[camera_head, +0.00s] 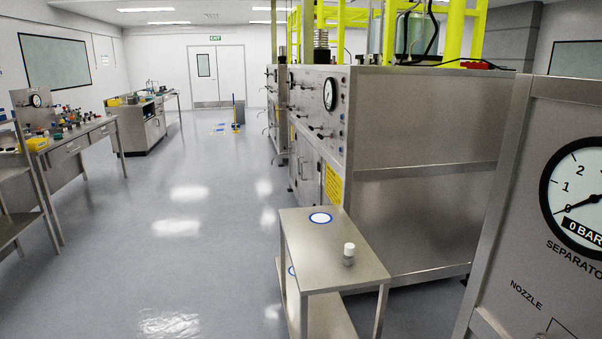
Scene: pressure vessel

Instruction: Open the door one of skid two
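A large steel skid (425,120) with yellow frame bars on top stands right of centre. Its control face carries a gauge (329,95) and several knobs. Below the panel are cabinet doors (306,165), seen at a steep angle, and they look shut. A yellow label (333,185) is on the lower front. Another steel unit (271,105) stands behind it, with handles sticking out. I cannot read which one is skid two or which door is door one. Neither of my grippers is in view.
A small steel table (330,255) with a blue-ringed white disc (320,218) and a small capped jar (349,254) stands before the skid. A separator panel (540,200) is close at right. Benches (75,140) line the left. The aisle floor (185,200) is clear.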

